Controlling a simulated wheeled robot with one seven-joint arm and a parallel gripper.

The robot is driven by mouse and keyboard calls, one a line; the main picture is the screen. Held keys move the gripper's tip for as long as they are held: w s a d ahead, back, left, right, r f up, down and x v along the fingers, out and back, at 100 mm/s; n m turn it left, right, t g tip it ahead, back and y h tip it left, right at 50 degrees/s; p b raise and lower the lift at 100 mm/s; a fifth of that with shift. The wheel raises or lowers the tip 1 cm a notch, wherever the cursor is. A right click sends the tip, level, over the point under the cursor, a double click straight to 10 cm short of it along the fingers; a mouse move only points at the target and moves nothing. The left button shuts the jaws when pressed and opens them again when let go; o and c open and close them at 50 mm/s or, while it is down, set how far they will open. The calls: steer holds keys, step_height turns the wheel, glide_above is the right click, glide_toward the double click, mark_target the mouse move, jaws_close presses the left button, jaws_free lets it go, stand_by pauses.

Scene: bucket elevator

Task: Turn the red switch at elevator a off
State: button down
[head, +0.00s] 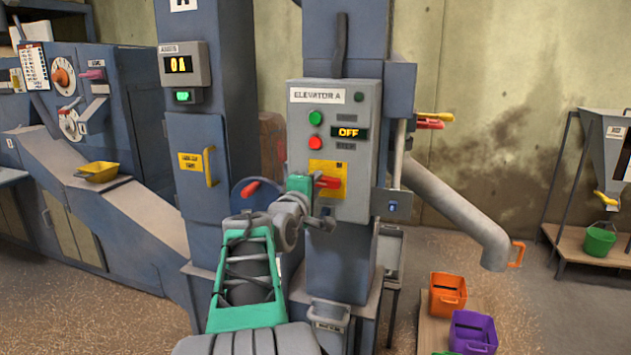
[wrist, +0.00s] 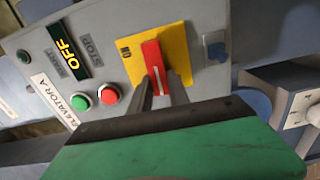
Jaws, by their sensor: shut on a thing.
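The elevator A control box (head: 363,115) carries a yellow plate (head: 343,168) with a red switch handle (head: 328,182). In the head view the handle lies roughly sideways. In the wrist view the red handle (wrist: 156,68) stands out from the yellow plate (wrist: 178,45), with an ON mark at the plate's edge. My gripper (head: 316,181) is at the plate, and in the wrist view its two fingers (wrist: 161,84) are shut on the near end of the handle. The display (head: 348,133) above the plate reads OFF. My gripper hides part of the plate in the head view.
A green button (head: 316,118) and a red button (head: 316,143) sit above the yellow plate. A blue latch (wrist: 217,51) is beside it in the wrist view. A discharge pipe (head: 450,200) slopes right, above orange (head: 447,310) and purple (head: 473,347) buckets.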

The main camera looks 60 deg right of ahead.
steer(key=shift+f+n, duration=0.1)
steer(key=shift+n, duration=0.2)
steer(key=c, duration=1.2)
jaws_free()
steer(key=shift+c, duration=0.2)
steer(key=s+a, duration=0.1)
steer(key=a, duration=0.6)
steer(key=shift+s+a, duration=0.15)
steer(key=shift+a, duration=0.2)
